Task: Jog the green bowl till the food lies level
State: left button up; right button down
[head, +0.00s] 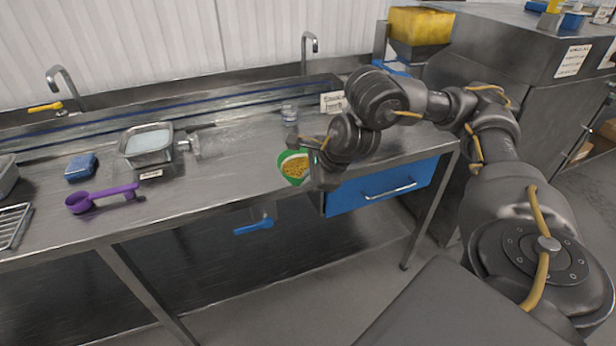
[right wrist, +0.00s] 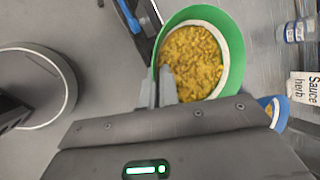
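The green bowl (head: 283,158) is at the front edge of the steel table in the head view, with yellow food (head: 296,166) inside. In the right wrist view the green bowl (right wrist: 237,48) shows its rim and a pale inner wall around the yellow food (right wrist: 194,62). The food's surface is lumpy; I cannot tell exactly how level it lies. My right gripper (right wrist: 158,88) is shut on the bowl's rim, one finger inside and one outside. In the head view my right gripper (head: 318,172) partly covers the bowl's right side. My left gripper is not in view.
A clear jar (head: 289,111) and a label card (head: 332,102) stand behind the bowl. A blue drawer (head: 380,186) is under the table.

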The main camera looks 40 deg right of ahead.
jog(key=shift+w+d+f, duration=0.1)
jog(key=shift+w, duration=0.35)
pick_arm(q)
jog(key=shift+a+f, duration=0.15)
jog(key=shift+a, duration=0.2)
